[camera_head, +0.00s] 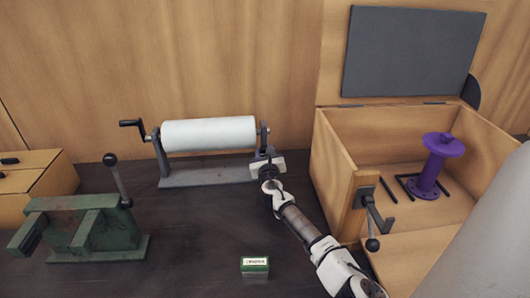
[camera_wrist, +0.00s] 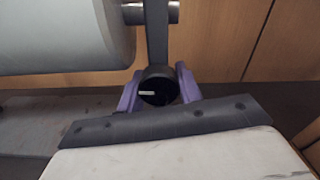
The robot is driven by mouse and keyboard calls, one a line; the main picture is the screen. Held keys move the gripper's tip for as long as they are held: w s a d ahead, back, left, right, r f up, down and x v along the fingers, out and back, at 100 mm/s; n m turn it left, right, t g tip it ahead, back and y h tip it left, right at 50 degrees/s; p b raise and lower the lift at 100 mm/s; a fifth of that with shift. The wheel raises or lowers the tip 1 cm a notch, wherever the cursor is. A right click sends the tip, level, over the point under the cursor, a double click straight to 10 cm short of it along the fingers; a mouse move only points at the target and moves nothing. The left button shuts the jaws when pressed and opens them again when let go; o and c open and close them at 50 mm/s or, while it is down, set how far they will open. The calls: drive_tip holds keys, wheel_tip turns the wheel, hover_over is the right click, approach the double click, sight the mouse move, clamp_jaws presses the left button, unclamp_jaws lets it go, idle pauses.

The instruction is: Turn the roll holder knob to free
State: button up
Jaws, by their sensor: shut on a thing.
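The roll holder (camera_head: 192,176) stands on the dark table at the back, with a white roll (camera_head: 208,133) across it and a black crank at its left end. The roll also shows at the upper left of the wrist view (camera_wrist: 62,35). The black round knob (camera_wrist: 158,88) is low on the holder's right upright (camera_wrist: 157,30), with a pale mark pointing left on its face. My gripper (camera_wrist: 158,92) has its purple fingers on both sides of the knob and is shut on it. In the head view my gripper (camera_head: 267,158) hides the knob.
An open wooden box (camera_head: 340,190) with a purple flanged spool (camera_head: 432,165) stands right of my arm. A green clamp-like device (camera_head: 85,228) with a lever is at the front left. A small green-white box (camera_head: 255,265) lies at the front. Table between them is clear.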

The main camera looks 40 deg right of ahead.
drive_tip(key=shift+m, duration=0.4)
drive_tip(key=o, duration=1)
drive_tip(key=b+v, duration=0.3)
drive_tip(key=v, duration=1.1)
drive_tip(key=shift+w, duration=0.15)
